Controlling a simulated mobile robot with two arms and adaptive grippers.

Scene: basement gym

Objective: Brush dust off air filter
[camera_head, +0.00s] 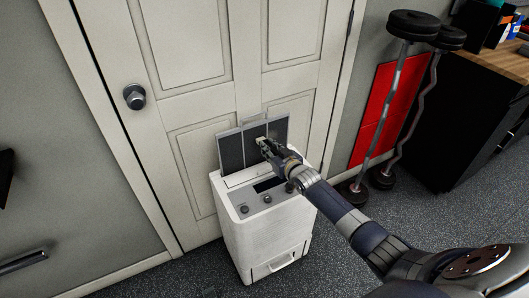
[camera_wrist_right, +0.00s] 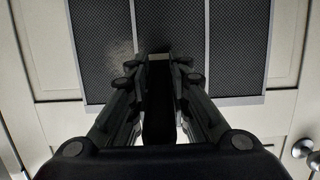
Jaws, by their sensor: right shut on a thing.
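The air filter (camera_head: 231,152) is a set of dark mesh panels in a light grey frame. It stands upright on the back of a white appliance (camera_head: 262,232), in front of the door. In the right wrist view the filter (camera_wrist_right: 238,50) fills the upper middle, with a faint pale patch on its left panel. My right gripper (camera_head: 265,147) is at the middle of the filter's face. It is shut on a narrow dark thing that looks like a brush (camera_wrist_right: 158,105); its far end is at the filter, but contact is hard to tell. My left gripper is out of view.
A closed white door (camera_head: 170,45) with a dark knob (camera_head: 135,97) is behind. At right are weight bars (camera_head: 401,105), a red panel (camera_head: 372,110) and a dark cabinet with a wooden top (camera_head: 506,58). Carpet (camera_head: 335,255) is clear around the appliance.

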